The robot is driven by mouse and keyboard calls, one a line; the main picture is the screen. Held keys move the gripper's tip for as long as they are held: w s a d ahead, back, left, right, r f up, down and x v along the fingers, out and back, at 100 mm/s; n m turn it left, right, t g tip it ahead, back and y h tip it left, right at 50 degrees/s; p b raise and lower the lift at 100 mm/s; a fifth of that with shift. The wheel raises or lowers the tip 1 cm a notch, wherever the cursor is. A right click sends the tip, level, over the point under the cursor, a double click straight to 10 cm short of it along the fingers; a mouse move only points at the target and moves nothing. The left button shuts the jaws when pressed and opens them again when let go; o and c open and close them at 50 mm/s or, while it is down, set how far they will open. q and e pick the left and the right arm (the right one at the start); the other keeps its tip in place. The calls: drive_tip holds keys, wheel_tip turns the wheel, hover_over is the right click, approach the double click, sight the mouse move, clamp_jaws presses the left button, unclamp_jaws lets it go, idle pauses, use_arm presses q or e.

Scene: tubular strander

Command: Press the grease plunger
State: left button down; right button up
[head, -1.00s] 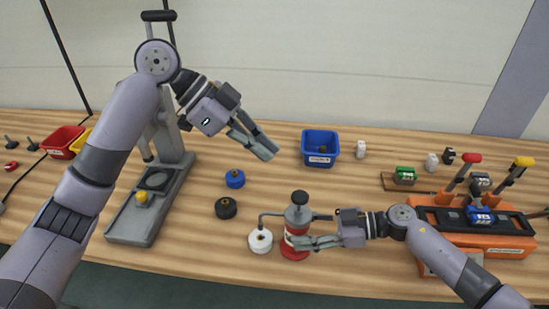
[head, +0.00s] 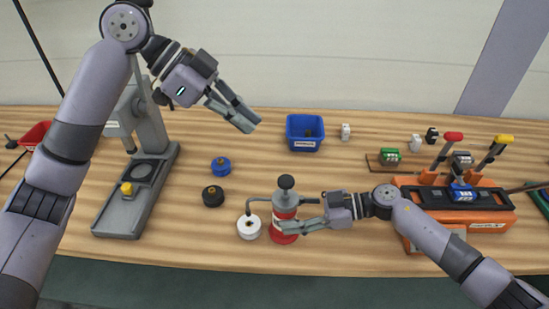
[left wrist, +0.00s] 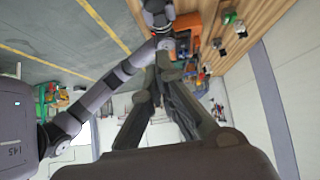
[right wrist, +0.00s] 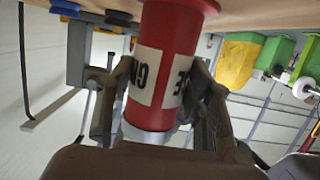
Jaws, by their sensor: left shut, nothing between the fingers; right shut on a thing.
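The red grease dispenser (head: 284,222) stands upright on the bench, with a grey top and a black plunger knob (head: 286,182). Its thin spout bends left and down over a white round piece (head: 249,228). My right gripper (head: 306,226) is shut around the dispenser's body from the right; in the right wrist view its fingers hold the labelled red cylinder (right wrist: 166,62). My left gripper (head: 248,124) is shut and empty, raised above and left of the plunger knob, apart from it. In the left wrist view its closed fingers show, and the plunger cannot be made out.
Blue (head: 220,167) and black (head: 213,195) round pieces lie left of the dispenser. A grey press (head: 140,200) stands at left. A blue bin (head: 305,132) is behind. An orange fixture with levers (head: 462,215) stands at right.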

use_arm(q)
drive_tip(key=shift+d+f, duration=0.1)
drive_tip(key=shift+f, duration=0.05)
hover_over(284, 181)
wheel_tip(284, 181, down, 7)
drive_tip(key=shift+f, duration=0.2)
drive_tip(key=shift+w+a+f, duration=0.1)
drive_tip(key=shift+a+f, duration=0.05)
drive_tip(key=shift+f, duration=0.45)
drive_tip(key=shift+a+f, duration=0.1)
drive_tip(key=shift+f, duration=1.05)
drive_tip(key=shift+f, duration=1.6)
drive_tip(key=shift+r, duration=0.1)
